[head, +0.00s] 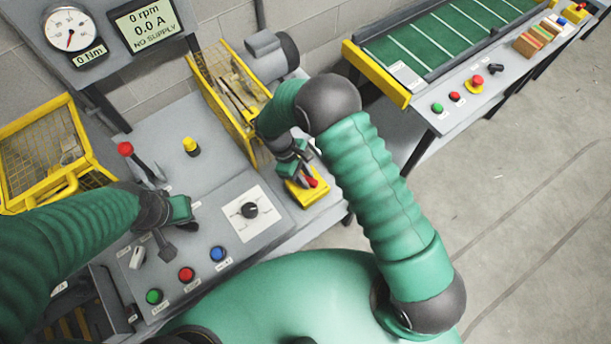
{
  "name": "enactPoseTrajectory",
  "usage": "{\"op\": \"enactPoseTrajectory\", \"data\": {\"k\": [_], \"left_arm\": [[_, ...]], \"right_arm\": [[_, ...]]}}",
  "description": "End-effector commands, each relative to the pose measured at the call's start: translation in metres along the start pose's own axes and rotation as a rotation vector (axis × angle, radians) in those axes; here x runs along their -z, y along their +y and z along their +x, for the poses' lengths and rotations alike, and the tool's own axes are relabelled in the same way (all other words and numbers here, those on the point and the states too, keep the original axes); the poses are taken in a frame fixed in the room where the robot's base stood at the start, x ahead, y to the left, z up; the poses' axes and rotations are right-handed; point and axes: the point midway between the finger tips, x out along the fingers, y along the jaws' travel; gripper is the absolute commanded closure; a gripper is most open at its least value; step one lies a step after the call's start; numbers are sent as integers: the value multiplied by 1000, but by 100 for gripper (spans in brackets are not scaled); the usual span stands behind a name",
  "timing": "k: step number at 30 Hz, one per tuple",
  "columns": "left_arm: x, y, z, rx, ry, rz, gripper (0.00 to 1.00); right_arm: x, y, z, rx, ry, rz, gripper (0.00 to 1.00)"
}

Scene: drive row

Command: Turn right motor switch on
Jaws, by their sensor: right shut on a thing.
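A yellow switch box (310,195) with a red handle (312,182) sits at the right end of the grey bench. My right gripper (304,175) is down at this box, shut on the red handle and partly hiding it. I cannot tell the handle's exact angle. My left gripper (172,228) hovers over the left part of the control panel (215,285), away from the switch box; its fingers are too unclear to tell open from shut. The display (148,25) reads 0 rpm, 0.0 A and NO SUPPLY. The dial gauge (71,29) reads 0 Nm.
The panel carries a black rotary knob (250,210) and green (153,296), red (186,274) and blue (218,254) buttons. A red-knobbed lever (126,150) and yellow guards (230,100) stand behind. A green conveyor (440,45) is at the upper right; the floor at right is clear.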

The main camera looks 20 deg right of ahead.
Motion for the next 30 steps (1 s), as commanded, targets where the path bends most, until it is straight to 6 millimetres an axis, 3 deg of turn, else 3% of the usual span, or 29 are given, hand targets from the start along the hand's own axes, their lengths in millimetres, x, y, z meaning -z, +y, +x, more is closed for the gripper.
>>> {"op": "enactPoseTrajectory", "data": {"k": [30], "left_arm": [[-3, 0, 14, 0, 0, 0, 100]], "right_arm": [[-1, 6, -2, 206, 4, 509, 100]]}}
